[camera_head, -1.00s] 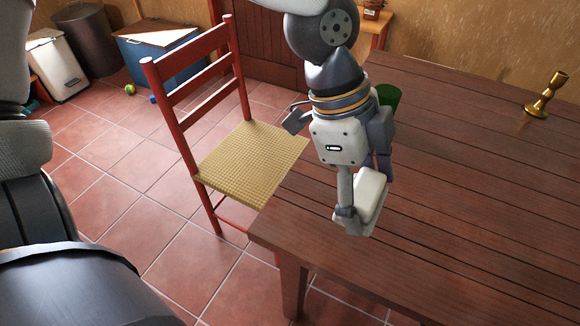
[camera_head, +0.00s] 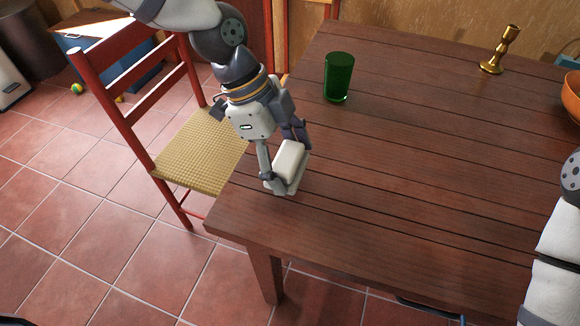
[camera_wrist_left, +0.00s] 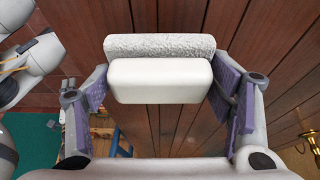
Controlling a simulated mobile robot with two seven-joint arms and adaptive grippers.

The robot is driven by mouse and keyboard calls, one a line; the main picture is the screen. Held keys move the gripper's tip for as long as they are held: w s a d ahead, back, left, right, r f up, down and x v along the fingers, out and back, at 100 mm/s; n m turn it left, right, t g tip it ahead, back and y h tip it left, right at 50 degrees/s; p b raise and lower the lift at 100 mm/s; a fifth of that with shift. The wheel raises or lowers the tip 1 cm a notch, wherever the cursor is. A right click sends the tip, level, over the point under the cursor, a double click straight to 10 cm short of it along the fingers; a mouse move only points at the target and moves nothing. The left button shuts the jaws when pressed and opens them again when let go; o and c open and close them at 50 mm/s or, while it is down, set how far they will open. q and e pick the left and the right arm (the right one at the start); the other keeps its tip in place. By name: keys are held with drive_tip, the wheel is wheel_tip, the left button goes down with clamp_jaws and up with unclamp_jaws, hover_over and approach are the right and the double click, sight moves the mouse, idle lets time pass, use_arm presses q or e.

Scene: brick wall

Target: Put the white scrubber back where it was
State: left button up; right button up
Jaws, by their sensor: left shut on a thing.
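The white scrubber (camera_head: 291,162) is a small block held at the near left corner of the wooden table (camera_head: 420,190). My left gripper (camera_head: 284,168) is shut on it, with a finger on each side. In the left wrist view the scrubber (camera_wrist_left: 160,82) spans between the purple pads of the left gripper (camera_wrist_left: 158,90), with a smooth white body and a rough grey-white strip. I cannot tell whether it touches the tabletop. My right arm shows at the right edge of the head view; its gripper is out of frame.
A green glass (camera_head: 339,77) stands on the table behind the scrubber. A brass candlestick (camera_head: 500,50) and an orange bowl (camera_head: 572,95) are at the back right. A red chair (camera_head: 128,112) with a woven seat stands at the table's left. The table's middle is clear.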

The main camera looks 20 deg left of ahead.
sight(288, 172)
use_arm(q)
drive_tip(key=f, duration=0.3)
drive_tip(key=shift+w+f, duration=0.3)
drive_tip(key=shift+f, duration=0.1)
drive_tip(key=shift+r, duration=0.1)
use_arm(e)
drive_tip(key=shift+s+f, duration=0.25)
use_arm(q)
drive_tip(key=o, duration=1.2)
drive_tip(key=shift+f, duration=0.2)
drive_tip(key=shift+r, duration=0.1)
drive_tip(key=p+v, duration=0.1)
drive_tip(key=v, duration=1.1)
use_arm(e)
drive_tip(key=shift+w+r, duration=0.8)
drive_tip(key=shift+w, duration=0.05)
use_arm(q)
drive_tip(key=shift+s+a+r, duration=0.1)
drive_tip(key=shift+a, duration=0.05)
use_arm(e)
drive_tip(key=shift+s+a, duration=0.1)
